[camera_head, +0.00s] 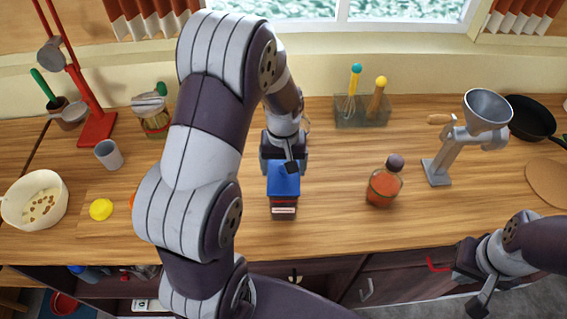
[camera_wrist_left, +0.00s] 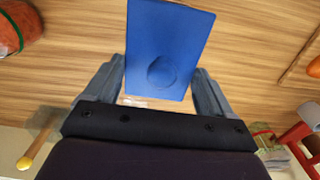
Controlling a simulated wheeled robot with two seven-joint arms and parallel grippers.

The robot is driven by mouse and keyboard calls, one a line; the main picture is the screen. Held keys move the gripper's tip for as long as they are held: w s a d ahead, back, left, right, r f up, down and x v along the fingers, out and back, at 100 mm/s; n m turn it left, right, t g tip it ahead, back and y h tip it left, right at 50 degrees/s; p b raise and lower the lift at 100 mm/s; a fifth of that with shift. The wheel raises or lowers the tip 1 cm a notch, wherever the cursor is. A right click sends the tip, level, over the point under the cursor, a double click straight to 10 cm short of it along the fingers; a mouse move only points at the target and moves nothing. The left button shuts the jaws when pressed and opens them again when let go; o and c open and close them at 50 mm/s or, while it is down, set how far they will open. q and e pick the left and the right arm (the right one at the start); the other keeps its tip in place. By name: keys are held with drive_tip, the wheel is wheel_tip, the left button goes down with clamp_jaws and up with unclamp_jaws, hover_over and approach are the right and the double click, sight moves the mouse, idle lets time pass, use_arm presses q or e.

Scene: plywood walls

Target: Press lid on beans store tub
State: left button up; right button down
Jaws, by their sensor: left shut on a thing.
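The blue rectangular lid (camera_head: 284,178) is over the beans store tub (camera_head: 284,200), whose dark red front and pale label (camera_head: 284,211) show below it. I cannot tell whether the lid is fully seated. My left gripper (camera_head: 287,165) is at the lid's far side, shut on the lid. Part of the tub is hidden under the lid. My right gripper (camera_head: 470,278) is open and empty at the lower right, beyond the counter's front edge.
A jar with a dark cap (camera_head: 384,184) stands right of the tub, and a grinder (camera_head: 451,148) further right. A utensil box (camera_head: 362,111) stands behind. A bowl (camera_head: 34,199), a grey cup (camera_head: 109,154) and a yellow thing (camera_head: 101,209) are left. The counter between tub and jar is clear.

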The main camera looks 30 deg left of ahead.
use_arm(q)
drive_tip(key=o, duration=0.8)
drive_tip(key=shift+o, duration=0.2)
drive_tip(key=shift+r, duration=0.1)
wheel_tip(320, 180, up, 8)
drive_tip(key=p, duration=0.7)
clamp_jaws()
idle(1.0)
